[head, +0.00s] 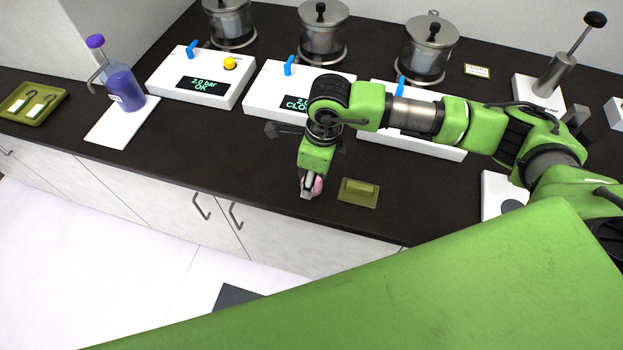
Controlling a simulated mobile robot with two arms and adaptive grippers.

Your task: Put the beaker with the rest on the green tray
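The green tray (57,96) lies at the far left of the dark counter, with small pale pieces and dark hooked shapes in it. My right gripper (311,190) points down near the counter's front edge. A small pink rounded thing (318,185) shows right at its fingers, mostly hidden by them. I cannot tell whether this is the beaker or whether the fingers are closed on it. No other clear beaker shows. My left gripper is not in view.
A flat olive pad with a raised block (360,189) lies just right of the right gripper. A purple bottle (120,87) stands on a white board (112,132) near the tray. White consoles (200,90) and metal pots (323,40) line the back. The front counter left of the gripper is clear.

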